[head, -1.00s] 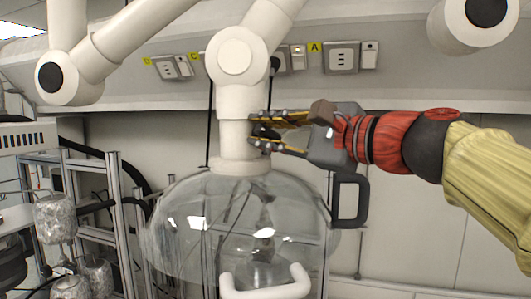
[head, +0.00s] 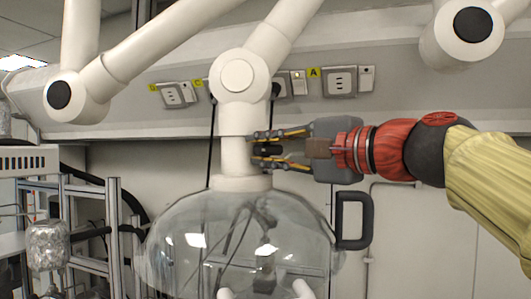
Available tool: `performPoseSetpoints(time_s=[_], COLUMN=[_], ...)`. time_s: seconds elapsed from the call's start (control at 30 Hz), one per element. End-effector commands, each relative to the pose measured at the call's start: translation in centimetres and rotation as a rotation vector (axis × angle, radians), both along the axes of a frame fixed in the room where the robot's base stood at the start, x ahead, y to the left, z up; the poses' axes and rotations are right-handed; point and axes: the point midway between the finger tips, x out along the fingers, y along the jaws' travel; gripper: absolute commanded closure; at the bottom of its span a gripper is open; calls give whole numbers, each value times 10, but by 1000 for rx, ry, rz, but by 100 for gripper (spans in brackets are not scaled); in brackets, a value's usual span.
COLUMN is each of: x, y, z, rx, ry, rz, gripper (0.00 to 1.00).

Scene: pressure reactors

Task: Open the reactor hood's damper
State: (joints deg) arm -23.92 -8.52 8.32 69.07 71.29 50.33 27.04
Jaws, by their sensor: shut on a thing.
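The reactor hood is a clear dome (head: 185,245) hanging below a white jointed duct with a round joint cover (head: 238,76). A small black damper handle (head: 268,149) sticks out from the right side of the white neck (head: 235,155) above the dome. My gripper (head: 256,149) comes in from the right, with one finger above the handle and one below. It is shut on the handle, and its fingertips lie close to the neck. The fingers partly hide the handle, and I cannot tell the damper's inner position.
A black handle (head: 368,220) stands at the dome's right side, below my gripper. White duct arms cross above at left (head: 165,45) and upper right (head: 465,35). A metal frame (head: 113,230) with foil-wrapped vessels (head: 48,246) stands at lower left. Wall sockets (head: 340,82) are behind.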

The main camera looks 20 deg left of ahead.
Motion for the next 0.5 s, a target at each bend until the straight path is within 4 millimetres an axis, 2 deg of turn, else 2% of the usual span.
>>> performPoseSetpoints(time_s=[0.23, 0.27, 0.5], x=[0, 0, 0], y=[0, 0, 0], z=[0, 0, 0], rx=[0, 0, 0], ry=[0, 0, 0], rz=[-1, -1, -1], gripper=[100, 79, 67])
